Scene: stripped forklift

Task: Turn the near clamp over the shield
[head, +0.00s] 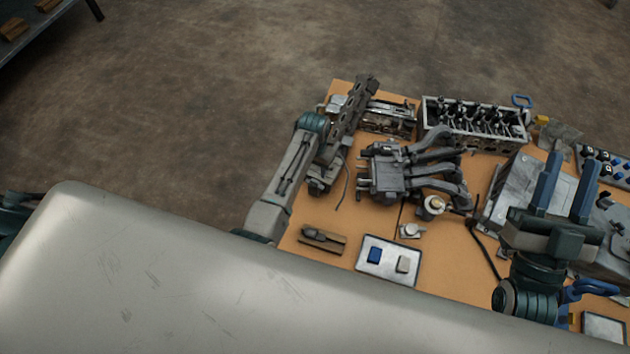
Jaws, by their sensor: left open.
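I cannot surely pick out the shield or the near clamp. A grey metal manifold with curved pipes (390,170) lies mid-bench, and a flat grey housing (520,183) lies to its right, partly behind my right gripper.
The orange bench top (455,255) is bare in its middle front. A tray (372,270) holds a blue and a pale block. A small brown block with a grey part (322,239) lies left of it. A cylinder head (475,122) stands at the back. A pale panel fills the lower left.

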